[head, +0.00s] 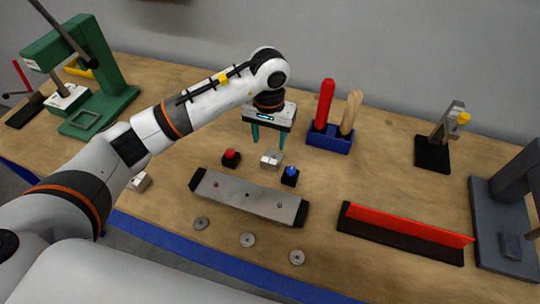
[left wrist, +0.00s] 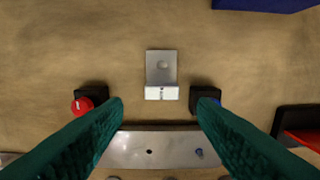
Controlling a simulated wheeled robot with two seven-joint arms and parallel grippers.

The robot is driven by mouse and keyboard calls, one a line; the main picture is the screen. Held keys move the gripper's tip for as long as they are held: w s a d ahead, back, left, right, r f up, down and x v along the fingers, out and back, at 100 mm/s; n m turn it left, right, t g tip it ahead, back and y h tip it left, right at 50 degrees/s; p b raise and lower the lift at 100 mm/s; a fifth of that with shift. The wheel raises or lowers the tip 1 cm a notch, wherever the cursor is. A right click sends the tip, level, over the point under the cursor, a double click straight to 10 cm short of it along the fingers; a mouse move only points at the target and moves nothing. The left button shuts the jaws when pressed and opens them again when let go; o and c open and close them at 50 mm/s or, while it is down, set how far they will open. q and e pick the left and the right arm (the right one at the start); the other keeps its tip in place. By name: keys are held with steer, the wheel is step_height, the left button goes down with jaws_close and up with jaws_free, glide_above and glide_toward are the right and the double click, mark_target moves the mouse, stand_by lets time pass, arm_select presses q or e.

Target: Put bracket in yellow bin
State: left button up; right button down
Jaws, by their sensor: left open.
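A small silver-grey bracket (head: 271,159) with a hole in its flat plate lies on the wooden bench; it also shows in the left wrist view (left wrist: 161,68). My left gripper (head: 268,143) is open and empty, pointing down above the bracket. In the left wrist view the bracket lies beyond the gap between the green fingertips (left wrist: 160,104), not touched by them. The yellow bin (head: 79,69) is at the far left, partly hidden behind the green press. My right gripper is not in view.
A red button (head: 231,158) and a blue button (head: 290,175) flank the bracket. A metal bar on black ends (head: 248,197) lies in front, with several washers nearer. A blue holder (head: 330,139) with two handles stands behind right. The green press (head: 101,85) stands left.

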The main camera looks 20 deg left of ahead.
mark_target(270, 159)
arm_select(q)
step_height(270, 159, down, 2)
steer(key=shift+f+p, duration=0.2)
steer(key=shift+p, duration=0.1)
steer(key=shift+d+f, duration=0.1)
steer(key=shift+f, duration=0.15)
step_height(270, 159, down, 4)
steer(key=p, duration=0.2)
steer(key=shift+p, duration=0.3)
steer(key=shift+w+f, duration=0.1)
steer(key=shift+f, duration=0.55)
steer(key=c, duration=0.7)
steer(key=shift+r, duration=0.1)
steer(key=shift+c, duration=0.7)
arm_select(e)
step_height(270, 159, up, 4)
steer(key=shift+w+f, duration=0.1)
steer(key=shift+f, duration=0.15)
